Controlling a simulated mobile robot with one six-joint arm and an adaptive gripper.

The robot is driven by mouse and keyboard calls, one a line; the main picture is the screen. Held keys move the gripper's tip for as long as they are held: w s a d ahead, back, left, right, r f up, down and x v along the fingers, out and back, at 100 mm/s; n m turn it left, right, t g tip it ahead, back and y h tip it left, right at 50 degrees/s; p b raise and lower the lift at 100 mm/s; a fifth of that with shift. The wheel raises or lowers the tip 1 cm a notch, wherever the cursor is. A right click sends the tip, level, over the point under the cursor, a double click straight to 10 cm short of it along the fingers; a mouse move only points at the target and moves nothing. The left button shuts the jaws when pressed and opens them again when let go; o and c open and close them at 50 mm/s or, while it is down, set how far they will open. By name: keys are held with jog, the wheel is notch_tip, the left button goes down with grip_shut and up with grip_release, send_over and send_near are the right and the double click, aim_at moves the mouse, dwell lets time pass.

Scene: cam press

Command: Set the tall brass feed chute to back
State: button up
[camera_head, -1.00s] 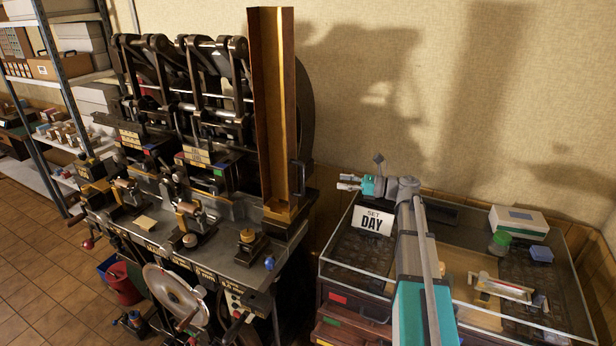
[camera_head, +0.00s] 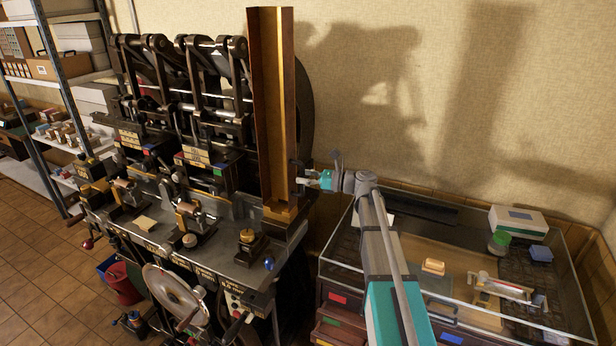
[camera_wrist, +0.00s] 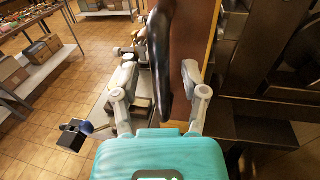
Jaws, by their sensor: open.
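The tall brass feed chute (camera_head: 271,110) stands upright at the right end of the press; its brown side panel (camera_wrist: 198,35) fills the upper middle of the wrist view. A dark curved handle (camera_wrist: 163,60) runs along that side. My gripper (camera_head: 303,182) is at the chute's lower right side. In the wrist view my gripper (camera_wrist: 158,70) is open, with one finger on each side of the handle. I cannot tell whether either finger touches it. In the head view the handle is mostly hidden by my gripper.
The cam press (camera_head: 190,150) stands left of the chute. A glass-topped cabinet (camera_head: 585,265) is below and right of my arm, with a white box (camera_head: 517,220) and a green-capped jar (camera_head: 499,242). The wall is close behind.

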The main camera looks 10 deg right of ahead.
jog(key=shift+w+a, duration=0.15)
jog(key=shift+a, duration=0.15)
grip_shut()
dwell(0.3)
